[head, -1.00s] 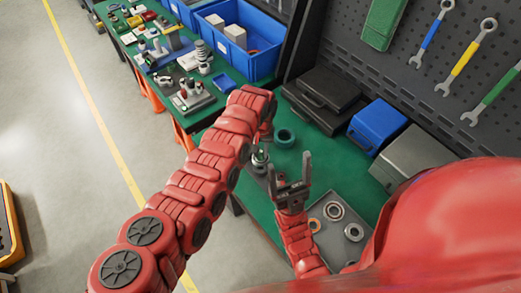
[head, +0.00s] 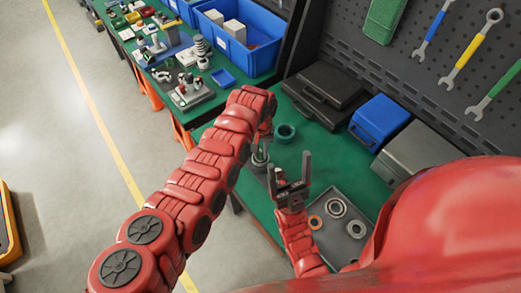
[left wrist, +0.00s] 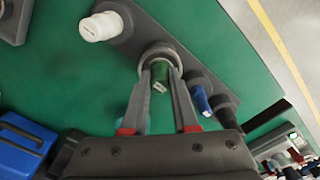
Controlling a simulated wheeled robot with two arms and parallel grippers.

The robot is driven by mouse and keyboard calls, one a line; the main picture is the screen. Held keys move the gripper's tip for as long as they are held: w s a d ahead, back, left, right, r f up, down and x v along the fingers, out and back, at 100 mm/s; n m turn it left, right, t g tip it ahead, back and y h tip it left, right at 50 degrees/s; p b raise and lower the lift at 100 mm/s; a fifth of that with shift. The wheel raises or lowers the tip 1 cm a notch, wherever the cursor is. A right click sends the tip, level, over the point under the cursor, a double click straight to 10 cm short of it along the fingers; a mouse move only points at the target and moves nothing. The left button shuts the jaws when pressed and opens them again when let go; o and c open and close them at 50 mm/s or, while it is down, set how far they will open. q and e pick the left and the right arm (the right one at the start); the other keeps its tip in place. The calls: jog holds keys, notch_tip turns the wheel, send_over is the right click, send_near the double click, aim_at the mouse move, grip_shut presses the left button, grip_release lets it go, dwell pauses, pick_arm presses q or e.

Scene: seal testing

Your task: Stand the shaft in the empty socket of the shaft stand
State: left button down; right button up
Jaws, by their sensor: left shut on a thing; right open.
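In the left wrist view, my left gripper (left wrist: 160,76) is shut on a shaft with a green end (left wrist: 159,78). The shaft is over a pale round ring on the dark grey shaft stand (left wrist: 134,38); I cannot tell whether it is in the socket or above it. A white-topped shaft (left wrist: 100,27), a blue one (left wrist: 201,100) and a dark one (left wrist: 226,106) are in the same stand. In the head view, my left gripper (head: 264,146) is mostly hidden by its own arm, above the stand (head: 258,166). My right gripper (head: 290,172) is open and empty beside it.
A teal ring (head: 285,133) lies on the green bench behind the stand. A grey tray (head: 350,228) with rings is to the right. Dark cases (head: 322,90) and a blue box (head: 378,122) line the back. A blue bin (head: 262,62) stands at the far left.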

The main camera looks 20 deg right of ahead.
pick_arm(q)
jog(key=shift+f, duration=0.45)
jog(key=shift+f+b, duration=0.2)
jog(key=shift+b, duration=0.35)
jog(key=c, duration=1)
grip_release()
jog(key=o, duration=0.6)
jog(key=shift+c, duration=0.2)
